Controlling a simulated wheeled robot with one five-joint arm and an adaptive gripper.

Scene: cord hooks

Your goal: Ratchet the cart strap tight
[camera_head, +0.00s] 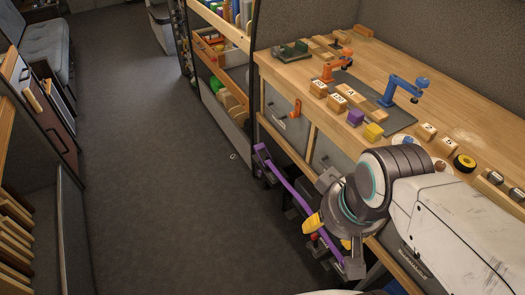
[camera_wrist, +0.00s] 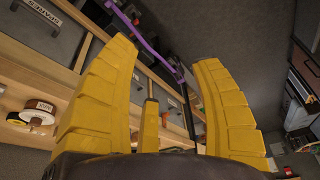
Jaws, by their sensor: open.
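A purple strap (camera_head: 296,192) runs at a slant in front of the workbench's lower part, from a purple-ended bracket at its upper left down to beside my gripper. The purple strap also crosses the top middle of the wrist view (camera_wrist: 150,42), beyond the fingertips. My gripper (camera_head: 329,236) is at the strap's lower right end in the head view, partly hidden by my wrist. In the wrist view its two yellow fingers (camera_wrist: 166,58) are spread wide, with no object clearly held. A narrow upright yellowish piece (camera_wrist: 150,122) shows between them; I cannot tell whether it is the ratchet handle.
The wooden workbench (camera_head: 455,105) carries an orange clamp (camera_head: 328,70), a blue clamp (camera_head: 400,88), lettered blocks and a yellow tape roll (camera_head: 464,163). Grey drawers (camera_head: 284,118) are below. Shelves stand behind. The dark floor (camera_head: 165,190) at left is clear.

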